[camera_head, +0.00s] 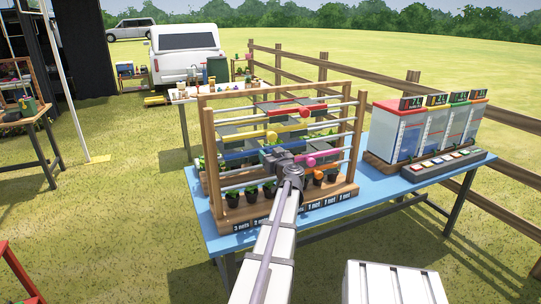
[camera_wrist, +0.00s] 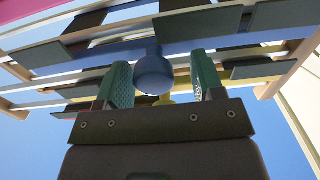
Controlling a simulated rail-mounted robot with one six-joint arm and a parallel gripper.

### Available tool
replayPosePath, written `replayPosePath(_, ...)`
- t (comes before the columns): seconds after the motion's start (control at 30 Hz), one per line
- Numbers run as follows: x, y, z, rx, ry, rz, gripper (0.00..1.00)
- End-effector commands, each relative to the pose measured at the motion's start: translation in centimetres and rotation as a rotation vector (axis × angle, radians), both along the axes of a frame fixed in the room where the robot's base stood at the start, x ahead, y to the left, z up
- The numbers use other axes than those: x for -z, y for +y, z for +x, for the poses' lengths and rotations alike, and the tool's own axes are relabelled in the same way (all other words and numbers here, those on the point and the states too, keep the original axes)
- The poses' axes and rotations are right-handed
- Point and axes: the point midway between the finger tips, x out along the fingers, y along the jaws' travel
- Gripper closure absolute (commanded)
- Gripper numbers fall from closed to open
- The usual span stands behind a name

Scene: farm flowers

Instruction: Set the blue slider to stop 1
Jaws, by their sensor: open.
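The wooden rack (camera_head: 207,130) on the blue table (camera_head: 225,240) carries coloured sliders on rails. The blue slider (camera_head: 238,157) is a blue strip in the head view. Its round blue knob (camera_wrist: 154,74) shows in the wrist view; in the head view my gripper hides it. My gripper (camera_head: 286,160) is at the front of the rack. In the wrist view its green fingers (camera_wrist: 162,78) are apart, one on each side of the blue knob, with a visible gap at the right. I cannot tell which stop the slider is at.
Red (camera_head: 306,112), yellow (camera_head: 271,137), pink (camera_head: 309,162) and orange (camera_head: 319,174) knobs sit on the rack close by. Potted plants (camera_head: 233,198) stand below the rails. A dispenser unit (camera_head: 395,133) and a button panel (camera_head: 444,166) are at the right.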

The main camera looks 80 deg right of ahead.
Motion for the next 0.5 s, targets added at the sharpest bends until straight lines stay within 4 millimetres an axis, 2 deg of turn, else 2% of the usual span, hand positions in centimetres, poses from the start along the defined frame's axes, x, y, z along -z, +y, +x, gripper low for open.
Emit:
replayPosePath(0.17,0.0,2.7,-1.8,0.002,0.0,0.0,0.38)
replayPosePath(0.33,0.0,6.3,-4.4,0.002,0.0,0.0,0.38)
replayPosePath(0.5,0.0,8.3,-6.0,-0.001,0.0,0.0,0.38)
